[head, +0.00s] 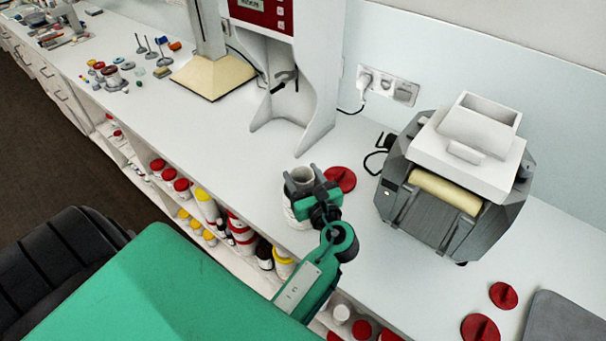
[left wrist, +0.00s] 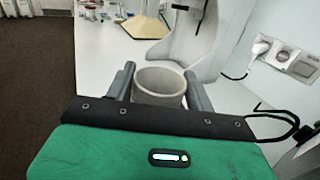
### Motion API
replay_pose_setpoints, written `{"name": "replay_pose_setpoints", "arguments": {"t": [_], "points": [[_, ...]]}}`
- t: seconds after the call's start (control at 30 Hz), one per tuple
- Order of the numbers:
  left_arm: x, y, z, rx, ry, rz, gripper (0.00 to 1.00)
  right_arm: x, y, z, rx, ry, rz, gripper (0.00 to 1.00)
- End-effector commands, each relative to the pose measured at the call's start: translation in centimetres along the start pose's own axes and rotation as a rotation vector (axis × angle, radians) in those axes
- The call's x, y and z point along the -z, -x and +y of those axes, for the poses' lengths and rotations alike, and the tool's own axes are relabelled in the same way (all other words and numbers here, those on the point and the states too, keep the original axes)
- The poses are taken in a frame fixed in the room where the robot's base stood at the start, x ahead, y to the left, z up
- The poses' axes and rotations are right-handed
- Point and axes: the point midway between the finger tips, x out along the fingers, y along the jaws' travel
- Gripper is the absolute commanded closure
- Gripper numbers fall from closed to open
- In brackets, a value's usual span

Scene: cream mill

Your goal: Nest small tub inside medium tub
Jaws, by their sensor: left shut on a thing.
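My left gripper (head: 303,183) is shut on a small pale grey, open-topped tub (head: 302,174) over the white counter. In the left wrist view, the tub (left wrist: 160,84) stands upright between the two fingers (left wrist: 159,76), its round mouth facing up. A wider white tub (head: 292,213), which looks like the medium tub, shows just below the gripper in the head view, largely hidden by it. I cannot tell whether the small tub is above its mouth or partly inside. My right gripper is not in view.
A red lid (head: 340,179) lies just right of the gripper. A grey machine with a white hopper (head: 478,128) stands further right. A tall white stand (head: 310,85) is behind. Two more red lids (head: 503,295) (head: 480,328) lie at the lower right. Shelves below hold several jars.

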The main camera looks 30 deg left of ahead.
Motion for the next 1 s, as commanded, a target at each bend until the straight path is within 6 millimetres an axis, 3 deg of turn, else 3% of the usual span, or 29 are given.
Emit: {"name": "replay_pose_setpoints", "arguments": {"t": [1.0], "points": [[1.2, 0.0, 0.0, 0.0, 0.0, -0.001, 0.68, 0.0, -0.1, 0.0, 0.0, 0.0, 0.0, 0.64]]}}
